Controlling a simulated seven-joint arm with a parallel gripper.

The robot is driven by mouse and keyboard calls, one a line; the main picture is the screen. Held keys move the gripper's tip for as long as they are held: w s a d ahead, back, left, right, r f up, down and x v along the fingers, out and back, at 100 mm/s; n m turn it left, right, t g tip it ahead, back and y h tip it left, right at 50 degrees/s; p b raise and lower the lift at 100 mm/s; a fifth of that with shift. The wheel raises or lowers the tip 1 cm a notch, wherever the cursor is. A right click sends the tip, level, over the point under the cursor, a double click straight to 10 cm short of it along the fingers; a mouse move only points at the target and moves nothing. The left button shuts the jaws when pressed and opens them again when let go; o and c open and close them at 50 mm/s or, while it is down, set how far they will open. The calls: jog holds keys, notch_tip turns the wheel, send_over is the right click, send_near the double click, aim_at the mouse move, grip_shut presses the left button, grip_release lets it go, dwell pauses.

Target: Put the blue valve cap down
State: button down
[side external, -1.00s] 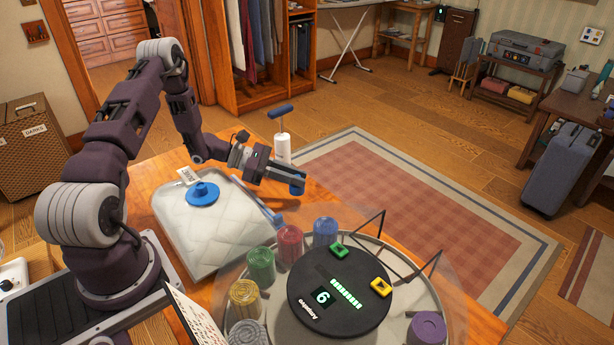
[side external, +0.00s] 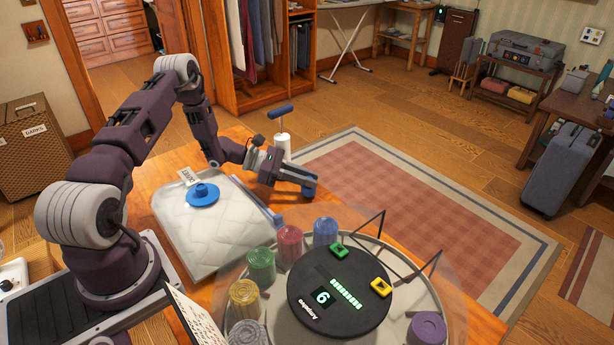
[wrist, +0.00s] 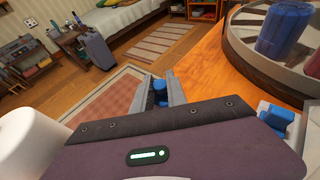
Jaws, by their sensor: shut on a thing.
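My gripper (side external: 306,184) is shut on the blue valve cap (side external: 310,191). It holds the cap out near the far edge of the wooden table, to the right of the tray and beyond the round carousel. In the wrist view, the blue cap (wrist: 160,89) shows between the two grey fingers, partly hidden by the gripper body. I cannot tell whether the cap touches the table.
A pale quilted tray (side external: 215,245) holds a blue disc-shaped piece (side external: 203,194). The carousel (side external: 405,285) carries several coloured ribbed containers. A white cylinder with a blue handle (side external: 282,150) stands behind my gripper. A small blue piece (wrist: 277,121) lies right of my gripper in the wrist view.

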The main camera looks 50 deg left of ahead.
jog(key=c, duration=1.3)
grip_release()
jog(key=shift+c, duration=0.2)
